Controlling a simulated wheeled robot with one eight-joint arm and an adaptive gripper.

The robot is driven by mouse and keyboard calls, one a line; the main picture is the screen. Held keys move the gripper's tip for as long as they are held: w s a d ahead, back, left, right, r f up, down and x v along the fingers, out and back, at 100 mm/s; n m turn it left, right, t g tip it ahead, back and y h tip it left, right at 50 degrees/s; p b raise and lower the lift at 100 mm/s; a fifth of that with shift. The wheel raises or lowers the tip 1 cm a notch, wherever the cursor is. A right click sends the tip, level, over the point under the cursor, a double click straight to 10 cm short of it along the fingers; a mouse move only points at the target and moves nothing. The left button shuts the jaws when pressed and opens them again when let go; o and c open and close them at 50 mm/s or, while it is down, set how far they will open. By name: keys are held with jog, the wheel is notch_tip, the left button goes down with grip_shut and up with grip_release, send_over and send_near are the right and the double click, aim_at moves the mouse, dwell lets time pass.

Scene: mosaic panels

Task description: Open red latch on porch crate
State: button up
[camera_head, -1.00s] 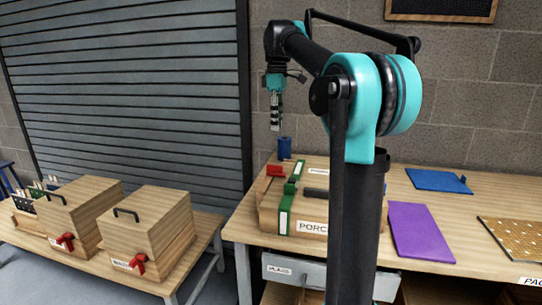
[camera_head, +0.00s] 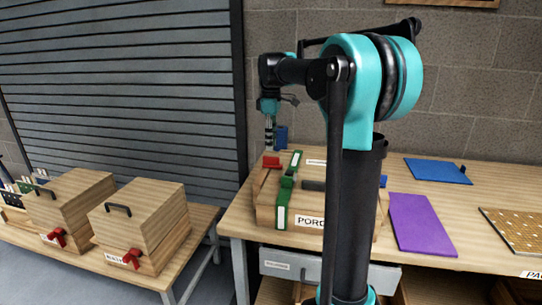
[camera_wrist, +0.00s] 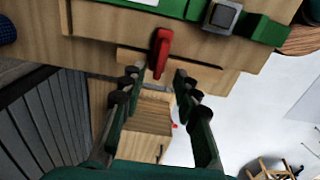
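The porch crate (camera_head: 265,213) is a wooden box on the right-hand table, with green straps and a label reading "PORC", the rest hidden by my arm. Its red latch (camera_head: 271,162) shows at the crate's back left corner. In the wrist view the red latch (camera_wrist: 161,52) stands out from the wooden crate side (camera_wrist: 120,18). My gripper (camera_head: 269,149) points down just above the latch. In the wrist view my gripper (camera_wrist: 160,84) has its fingers apart, with nothing between them. The latch lies just beyond the fingertips, roughly centred; contact is not visible.
Two wooden crates with red latches, one crate (camera_head: 145,215) and another (camera_head: 75,200), stand on a lower bench at left. A blue cylinder (camera_head: 281,137) stands behind the porch crate. A purple mat (camera_head: 422,225) and blue tray (camera_head: 437,171) lie at right.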

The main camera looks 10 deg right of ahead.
aim_at(271, 157)
jog(key=shift+f, duration=2.8)
jog(key=shift+c, duration=0.2)
grip_shut()
